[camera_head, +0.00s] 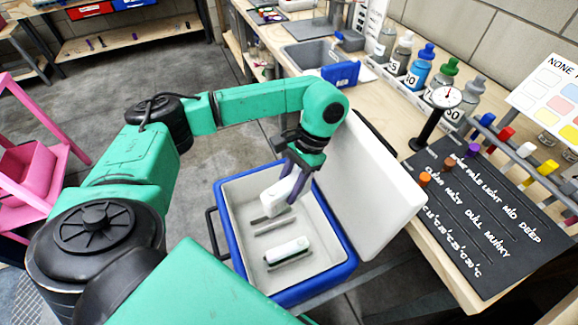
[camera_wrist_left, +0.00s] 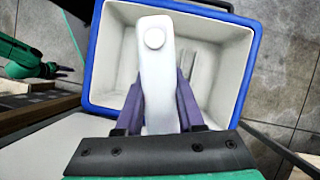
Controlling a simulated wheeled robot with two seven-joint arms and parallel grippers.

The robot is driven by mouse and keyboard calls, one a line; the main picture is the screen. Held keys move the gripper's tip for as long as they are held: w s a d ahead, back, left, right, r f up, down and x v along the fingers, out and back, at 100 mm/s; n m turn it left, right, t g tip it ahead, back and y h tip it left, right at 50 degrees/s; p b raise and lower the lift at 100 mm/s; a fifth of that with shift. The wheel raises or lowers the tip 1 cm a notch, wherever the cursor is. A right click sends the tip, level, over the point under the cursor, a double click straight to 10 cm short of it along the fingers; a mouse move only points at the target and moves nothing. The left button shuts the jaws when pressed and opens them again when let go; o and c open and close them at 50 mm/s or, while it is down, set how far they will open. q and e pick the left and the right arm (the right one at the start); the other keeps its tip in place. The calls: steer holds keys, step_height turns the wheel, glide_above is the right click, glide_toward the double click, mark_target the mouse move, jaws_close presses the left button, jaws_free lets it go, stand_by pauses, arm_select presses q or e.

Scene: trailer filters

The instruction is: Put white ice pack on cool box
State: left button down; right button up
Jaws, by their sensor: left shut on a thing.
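The cool box (camera_head: 350,262) is blue outside and pale inside, and stands open with its white lid (camera_head: 372,185) raised on the right. My left gripper (camera_head: 291,187) is shut on a white ice pack (camera_head: 279,196) and holds it over the box opening. In the left wrist view the white ice pack (camera_wrist_left: 157,75) lies between the purple fingers (camera_wrist_left: 160,105), its round cap towards the far rim of the cool box (camera_wrist_left: 95,62). Another white pack (camera_head: 288,250) rests in a slot on the box floor. An empty slot shows beside it.
A workbench (camera_head: 420,215) runs along the right, with bottles, a dial gauge (camera_head: 446,98), a dark labelled board (camera_head: 490,215) and coloured vials. A pink frame (camera_head: 50,165) stands at the left. Grey floor lies open behind the box.

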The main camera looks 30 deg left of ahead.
arm_select(q)
steer(key=s+a+f+m+y+b, duration=0.1)
steer(key=s+a+f+m+b, duration=0.3)
steer(key=b, duration=0.3)
arm_select(e)
steer(key=w+f, duration=0.4)
steer(key=f, duration=0.3)
steer(key=w+a+r+b, duration=0.2)
steer(key=w+r+b, duration=0.15)
steer(key=w, duration=0.25)
arm_select(q)
steer(key=b, duration=0.5)
glide_above(272, 242)
step_height(272, 242, down, 13)
steer(key=shift+n+t, duration=0.3)
step_height(272, 242, down, 8)
steer(key=shift+r+b, duration=0.25)
steer(key=shift+b, duration=0.15)
steer(key=shift+f, duration=0.1)
arm_select(e)
steer(key=w+a+r, duration=0.1)
steer(key=r, duration=0.5)
steer(key=w+a+r, duration=0.2)
steer(key=r, duration=0.4)
steer(key=shift+w+r+t+y, duration=0.3)
steer(key=shift+r, duration=0.1)
arm_select(q)
steer(key=shift+f, duration=0.15)
arm_select(e)
steer(key=shift+r, duration=0.3)
